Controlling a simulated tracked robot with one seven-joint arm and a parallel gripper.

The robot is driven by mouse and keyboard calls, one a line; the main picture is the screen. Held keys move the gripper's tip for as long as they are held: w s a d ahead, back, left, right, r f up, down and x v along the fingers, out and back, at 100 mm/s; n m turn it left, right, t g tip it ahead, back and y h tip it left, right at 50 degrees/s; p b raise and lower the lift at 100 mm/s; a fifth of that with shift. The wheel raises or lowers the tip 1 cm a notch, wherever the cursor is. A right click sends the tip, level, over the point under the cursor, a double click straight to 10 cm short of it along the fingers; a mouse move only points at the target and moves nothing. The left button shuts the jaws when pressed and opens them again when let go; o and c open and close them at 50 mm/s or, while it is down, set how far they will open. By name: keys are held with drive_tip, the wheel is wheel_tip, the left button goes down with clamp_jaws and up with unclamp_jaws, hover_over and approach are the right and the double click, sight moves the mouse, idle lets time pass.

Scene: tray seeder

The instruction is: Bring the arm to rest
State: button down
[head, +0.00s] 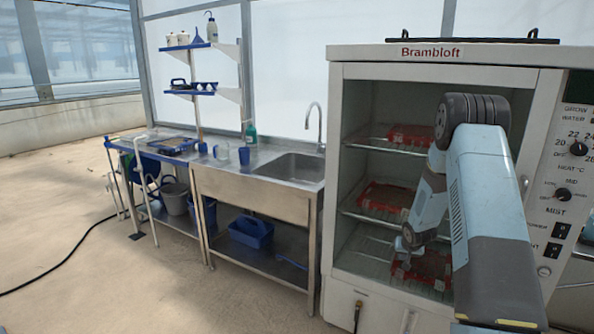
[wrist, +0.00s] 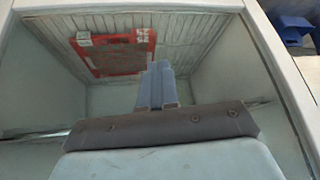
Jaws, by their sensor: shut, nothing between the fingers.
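My arm reaches up and over in front of the white Brambloft cabinet (head: 440,65) in the head view. My gripper (head: 407,240) hangs before the cabinet's lower part, and its fingers are shut and empty. In the wrist view my gripper (wrist: 156,78) points toward the cabinet's inside, where a red tray (wrist: 115,52) lies on a wire shelf (wrist: 196,38). I cannot tell how far the fingertips are from that tray. My arm hides part of the cabinet front and interior.
Red trays sit on the upper shelf (head: 370,145), the middle shelf and the bottom. The knob panel (head: 575,180) is to the right. A steel sink bench (head: 255,200) stands left of the cabinet. A black hose (head: 65,262) lies on otherwise open floor (head: 130,290).

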drive_tip(key=s+a+r, duration=0.3)
drive_tip(key=s+r, duration=0.2)
drive_tip(key=r, duration=0.5)
drive_tip(key=s+a+r+h, duration=0.15)
drive_tip(key=s+r, duration=0.35)
drive_tip(key=r, duration=0.6)
drive_tip(key=s+a+r+y, duration=0.1)
drive_tip(key=s+a+r, duration=0.3)
drive_tip(key=r, duration=0.6)
drive_tip(key=s+a+r+n, duration=0.1)
drive_tip(key=s+a+r, duration=0.1)
drive_tip(key=s, duration=0.9)
drive_tip(key=s+a+r+n+y, duration=0.1)
drive_tip(key=s+a+r, duration=0.2)
drive_tip(key=s, duration=0.7)
drive_tip(key=s+a+r, duration=0.3)
drive_tip(key=s+r, duration=0.2)
drive_tip(key=s, duration=0.6)
drive_tip(key=shift+s+r+n+g, duration=0.3)
drive_tip(key=shift+r+n+g, duration=0.05)
drive_tip(key=shift+n+g, duration=0.05)
